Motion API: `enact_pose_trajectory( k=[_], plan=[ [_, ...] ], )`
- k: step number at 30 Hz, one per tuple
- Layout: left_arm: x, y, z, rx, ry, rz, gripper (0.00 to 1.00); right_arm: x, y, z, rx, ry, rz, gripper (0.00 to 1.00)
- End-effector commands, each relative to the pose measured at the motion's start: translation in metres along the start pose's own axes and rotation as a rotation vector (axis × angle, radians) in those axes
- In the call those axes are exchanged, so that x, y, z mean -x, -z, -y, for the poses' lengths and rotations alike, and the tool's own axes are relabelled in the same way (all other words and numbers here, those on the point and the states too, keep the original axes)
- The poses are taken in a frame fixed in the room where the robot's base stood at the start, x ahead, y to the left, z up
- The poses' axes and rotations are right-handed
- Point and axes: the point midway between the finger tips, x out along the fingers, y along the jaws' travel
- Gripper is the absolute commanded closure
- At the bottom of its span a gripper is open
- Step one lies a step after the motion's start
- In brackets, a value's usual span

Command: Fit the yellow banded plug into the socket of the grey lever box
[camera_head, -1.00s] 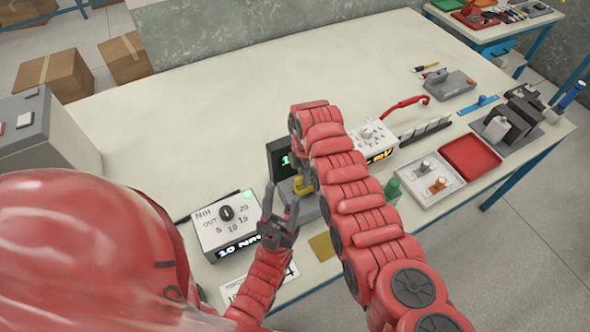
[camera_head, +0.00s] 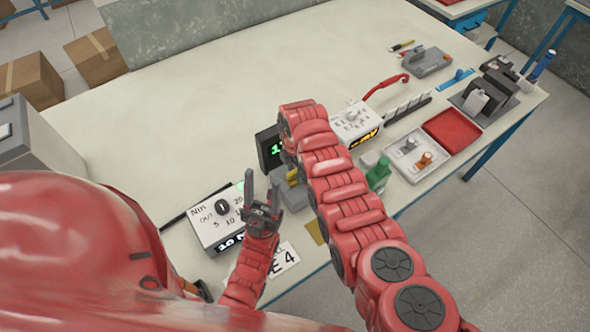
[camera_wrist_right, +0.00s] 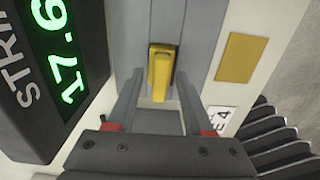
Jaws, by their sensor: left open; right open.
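A yellow block-like piece (camera_head: 292,176) stands on a grey fixture beside a dark display; it also shows in the right wrist view (camera_wrist_right: 161,70). I cannot tell whether it is a lever or a plug. My right gripper (camera_wrist_right: 158,88) is open, its fingers on either side of the piece's near end, with gaps; my right arm hides this gripper in the head view. My left gripper (camera_head: 262,182) is open and empty, left of the fixture. A grey box (camera_head: 427,62) with a lever-like top part sits at the back right. No yellow banded plug is clearly identifiable.
The dark display (camera_wrist_right: 50,75) stands close left of my right gripper. A dial box (camera_head: 215,220) is left of my left gripper. A white tray (camera_head: 398,166) with small parts, a red tray (camera_head: 453,132) and a green bottle (camera_head: 378,175) are to the right. The table's back left is clear.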

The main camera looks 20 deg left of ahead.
Motion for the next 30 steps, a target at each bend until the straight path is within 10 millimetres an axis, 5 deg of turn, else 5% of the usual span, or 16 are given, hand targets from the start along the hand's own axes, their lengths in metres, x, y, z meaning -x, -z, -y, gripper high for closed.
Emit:
enact_pose_trajectory(
  k=[11, 19, 22, 30],
  plan=[
    [0.007, -0.001, 0.000, 0.000, 0.000, 0.000, 0.50, 0.030, -0.001, 0.000, -0.001, -0.006, 0.002, 0.48],
    [0.034, -0.006, -0.002, 0.000, 0.000, 0.000, 0.50, 0.087, -0.002, -0.002, -0.003, -0.009, 0.004, 0.48],
    [0.008, -0.001, 0.000, 0.000, 0.000, -0.001, 0.50, 0.112, -0.001, 0.000, -0.002, 0.000, -0.001, 0.48],
    [0.000, 0.000, 0.000, 0.000, 0.000, 0.000, 0.50, 0.120, -0.001, 0.000, -0.002, 0.000, 0.000, 0.48]
  ],
)
